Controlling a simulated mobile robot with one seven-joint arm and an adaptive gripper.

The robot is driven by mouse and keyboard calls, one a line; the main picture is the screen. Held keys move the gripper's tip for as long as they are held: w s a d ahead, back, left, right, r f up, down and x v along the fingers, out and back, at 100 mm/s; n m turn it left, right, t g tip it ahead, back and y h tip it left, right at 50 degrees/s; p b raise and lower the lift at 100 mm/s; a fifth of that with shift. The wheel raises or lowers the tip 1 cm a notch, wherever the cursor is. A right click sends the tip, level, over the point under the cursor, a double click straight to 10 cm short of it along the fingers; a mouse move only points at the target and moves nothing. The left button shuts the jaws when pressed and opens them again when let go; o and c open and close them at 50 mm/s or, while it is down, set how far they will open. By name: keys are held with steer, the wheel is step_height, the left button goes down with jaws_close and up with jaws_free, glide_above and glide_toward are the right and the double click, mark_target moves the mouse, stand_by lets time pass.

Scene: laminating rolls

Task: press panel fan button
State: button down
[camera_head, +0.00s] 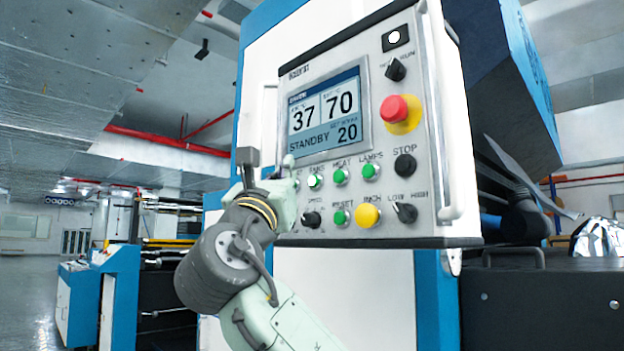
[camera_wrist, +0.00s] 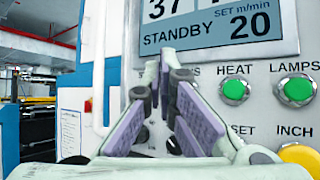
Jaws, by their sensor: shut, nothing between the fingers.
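The control panel (camera_head: 378,120) fills the middle of the head view. The fan button (camera_head: 314,181) is a round green button under a label that looks like FANS, in the row left of HEAT and LAMPS, and it looks brighter than its neighbours. My gripper (camera_head: 289,161) is at the panel's left side, left of and slightly above this button. In the wrist view my gripper (camera_wrist: 165,62) has its fingers together and empty, with tips just below the display. The fingers hide the fan button there. I cannot tell whether the tips touch the panel.
The HEAT button (camera_wrist: 234,91) and LAMPS button (camera_wrist: 298,91) are right of the fingers. Below are dark knobs, the RESET button (camera_head: 341,217) and the yellow INCH button (camera_head: 367,215). A red emergency stop (camera_head: 396,109) and a vertical handle (camera_head: 437,110) stand at the right.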

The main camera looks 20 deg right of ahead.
steer(key=shift+w+d, duration=0.25)
steer(key=shift+d, duration=0.4)
steer(key=shift+w+d, duration=0.2)
steer(key=shift+d, duration=0.4)
steer(key=shift+d+p, duration=0.15)
steer(key=shift+p, duration=0.2)
steer(key=shift+w+d, duration=0.15)
steer(key=shift+d, duration=0.1)
stand_by(0.3)
steer(key=shift+w+d, duration=0.15)
steer(key=shift+d, duration=0.3)
stand_by(0.8)
steer(key=shift+a, duration=0.1)
steer(key=shift+s+a, duration=0.25)
steer(key=shift+a, duration=0.45)
steer(key=shift+s+a, duration=0.3)
steer(key=shift+a, duration=0.5)
steer(key=shift+s+a, duration=0.25)
steer(key=shift+a, duration=0.5)
steer(key=shift+s+a, duration=0.3)
steer(key=shift+a, duration=0.5)
